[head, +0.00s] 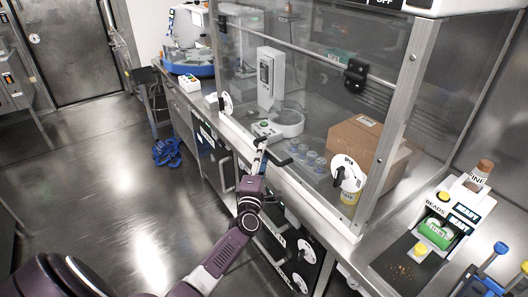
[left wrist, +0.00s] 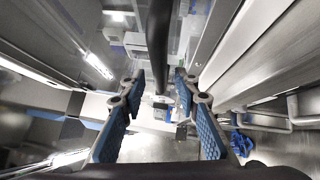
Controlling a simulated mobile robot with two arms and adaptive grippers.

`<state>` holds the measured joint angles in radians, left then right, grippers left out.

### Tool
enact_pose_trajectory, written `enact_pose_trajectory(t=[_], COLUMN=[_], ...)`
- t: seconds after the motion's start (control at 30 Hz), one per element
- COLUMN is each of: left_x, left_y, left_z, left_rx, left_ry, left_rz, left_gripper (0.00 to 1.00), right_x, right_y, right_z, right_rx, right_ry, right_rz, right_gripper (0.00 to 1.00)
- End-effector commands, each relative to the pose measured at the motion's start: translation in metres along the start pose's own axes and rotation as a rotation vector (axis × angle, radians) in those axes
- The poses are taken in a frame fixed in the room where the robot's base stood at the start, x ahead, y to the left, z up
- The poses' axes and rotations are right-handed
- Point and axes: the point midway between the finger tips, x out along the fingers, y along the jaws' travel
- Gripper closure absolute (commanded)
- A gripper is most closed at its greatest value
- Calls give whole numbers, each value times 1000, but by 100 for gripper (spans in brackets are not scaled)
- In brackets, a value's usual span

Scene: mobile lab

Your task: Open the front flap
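The front flap (head: 309,110) is a clear panel on the front of a metal-framed enclosure. It looks shut. White discs with black levers sit at its lower left (head: 225,103) and lower right (head: 347,173). A black bar, seemingly the flap's handle (head: 279,159), is at the middle of its lower edge. My left gripper (head: 262,153) is at this bar. In the left wrist view its blue-padded fingers (left wrist: 158,105) are spread apart, with a dark bar (left wrist: 158,40) between or beyond them; contact cannot be told. My right gripper is not in view.
Behind the panel stand a cardboard box (head: 365,143), a white balance (head: 285,123) and small jars. A bead tray (head: 398,265) and bottle (head: 478,175) are on the bench at right.

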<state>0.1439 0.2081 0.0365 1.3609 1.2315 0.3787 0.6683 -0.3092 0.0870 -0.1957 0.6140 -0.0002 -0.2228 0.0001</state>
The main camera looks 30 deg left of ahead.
Motion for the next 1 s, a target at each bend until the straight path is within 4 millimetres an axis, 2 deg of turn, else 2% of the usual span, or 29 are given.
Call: enact_pose_trajectory(t=[0.03, 0.2, 0.5, 0.77, 1.0], left_x=[8, 22, 24, 24, 24], left_y=[0, -1, -1, -1, -1], left_z=[0, 0, 0, 0, 0], left_rx=[1, 2, 2, 2, 3], left_ry=[-1, -1, -1, -1, -1], left_rz=[1, -1, -2, -2, -2], left_gripper=[70, 70, 70, 98, 100], right_x=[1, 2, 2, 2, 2], right_y=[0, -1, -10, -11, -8], right_z=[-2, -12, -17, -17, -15], right_rx=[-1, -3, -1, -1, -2], right_ry=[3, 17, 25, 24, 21], right_rz=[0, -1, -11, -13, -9], right_gripper=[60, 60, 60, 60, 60])
